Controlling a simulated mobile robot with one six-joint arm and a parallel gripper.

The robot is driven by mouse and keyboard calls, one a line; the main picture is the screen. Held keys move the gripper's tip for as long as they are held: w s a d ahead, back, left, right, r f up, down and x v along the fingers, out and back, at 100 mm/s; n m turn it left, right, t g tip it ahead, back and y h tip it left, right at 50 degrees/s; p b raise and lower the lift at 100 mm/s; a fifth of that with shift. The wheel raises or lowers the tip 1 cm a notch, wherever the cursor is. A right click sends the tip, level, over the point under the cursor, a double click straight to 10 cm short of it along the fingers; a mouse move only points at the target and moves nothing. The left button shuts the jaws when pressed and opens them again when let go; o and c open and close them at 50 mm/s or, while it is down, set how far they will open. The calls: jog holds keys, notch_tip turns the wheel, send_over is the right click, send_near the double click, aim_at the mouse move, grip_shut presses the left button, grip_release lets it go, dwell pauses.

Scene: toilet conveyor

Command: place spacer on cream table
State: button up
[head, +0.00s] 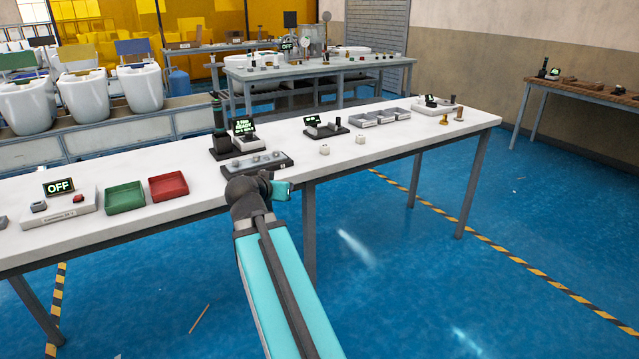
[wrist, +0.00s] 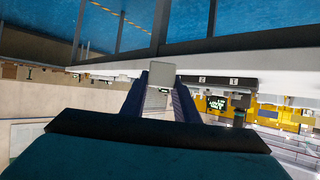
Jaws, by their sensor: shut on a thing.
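The long table with a pale, cream-white top (head: 405,143) runs across the middle of the head view. My arm reaches up to its front edge, and my gripper (head: 281,189) is at that edge, below the grey tray. In the wrist view my gripper (wrist: 161,85) is shut on a small pale grey block, which I take to be the spacer (wrist: 157,99). The block sits between the two dark blue fingers. In the head view the spacer cannot be made out.
On the table stand a grey tray with small parts (head: 257,166), a green bin (head: 125,197), a red bin (head: 168,186) and an OFF display (head: 59,187). Two small white blocks (head: 324,149) lie further right. Bare tabletop shows between the red bin and grey tray.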

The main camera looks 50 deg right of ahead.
jog(key=w+a+n+t+y, duration=0.2)
jog(key=w+a+n+y, duration=0.1)
jog(key=a, duration=0.9)
jog(key=w+a+n+t+y, duration=0.2)
jog(key=w+a+n+y, duration=0.2)
jog(key=w+a, duration=0.4)
jog(key=w+a+n+t+y, duration=0.2)
jog(key=w+a+n+y, duration=0.2)
jog(key=a, duration=1.4)
jog(key=shift+w+a+r+n, duration=0.2)
jog(key=shift+w+r+n, duration=0.3)
jog(key=shift+w, duration=0.6)
jog(key=shift+a, duration=0.15)
